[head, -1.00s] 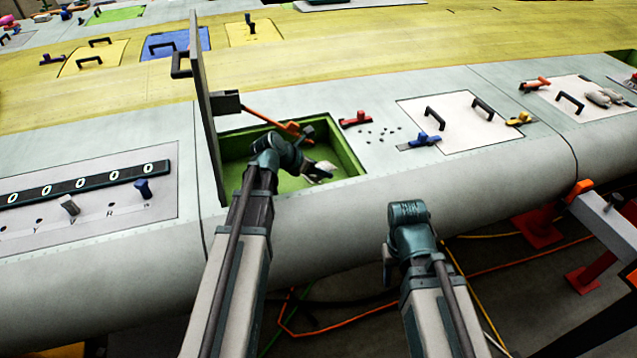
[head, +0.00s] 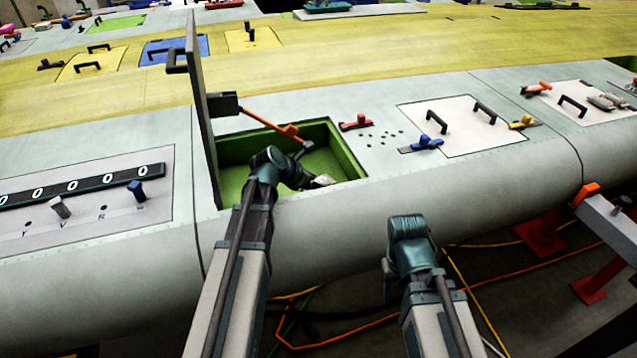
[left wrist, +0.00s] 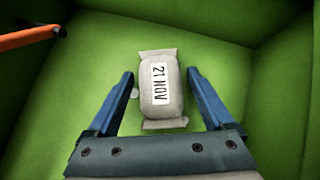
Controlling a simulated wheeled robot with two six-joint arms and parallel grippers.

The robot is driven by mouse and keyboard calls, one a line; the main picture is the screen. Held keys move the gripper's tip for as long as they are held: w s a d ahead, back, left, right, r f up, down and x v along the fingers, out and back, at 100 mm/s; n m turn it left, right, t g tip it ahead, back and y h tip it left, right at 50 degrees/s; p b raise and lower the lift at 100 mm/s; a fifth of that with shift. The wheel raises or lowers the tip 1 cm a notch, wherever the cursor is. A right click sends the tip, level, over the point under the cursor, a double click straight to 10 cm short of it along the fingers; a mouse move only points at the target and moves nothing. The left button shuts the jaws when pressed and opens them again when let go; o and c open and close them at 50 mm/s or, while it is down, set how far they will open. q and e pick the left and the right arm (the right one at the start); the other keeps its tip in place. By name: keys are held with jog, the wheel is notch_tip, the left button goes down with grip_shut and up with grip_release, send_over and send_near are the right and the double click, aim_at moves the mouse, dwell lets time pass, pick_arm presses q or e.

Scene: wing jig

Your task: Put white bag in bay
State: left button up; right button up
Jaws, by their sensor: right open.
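The white bag (left wrist: 160,85), labelled "21 NOV", lies inside the green bay in the left wrist view. Part of it shows in the head view (head: 324,181) near the bay's front right. The open bay (head: 345,150) has green walls and floor. My left gripper (left wrist: 160,95) reaches into the bay. Its blue fingers are open, one on each side of the bag, with a visible gap to each side. In the head view my left wrist hides part of the bay. My right gripper (head: 388,270) is outside, in front of the wing, its fingers mostly hidden.
A raised door panel (head: 203,120) stands at the bay's left edge. An orange rod (head: 270,122) reaches across the bay's back. A red latch (head: 356,122) and a closed white hatch (head: 465,125) lie to the right. A counter panel (head: 80,190) is at left.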

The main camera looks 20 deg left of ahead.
pick_arm(q)
jog(key=shift+o, duration=0.2)
jog(key=shift+r, duration=0.2)
jog(key=shift+s+r+p, duration=0.1)
jog(key=shift+r+p, duration=0.15)
jog(key=shift+p, duration=0.2)
jog(key=p+v, duration=0.4)
jog(key=v, duration=0.3)
jog(key=shift+p, duration=0.4)
jog(key=shift+a, duration=0.1)
jog(key=shift+f, duration=0.1)
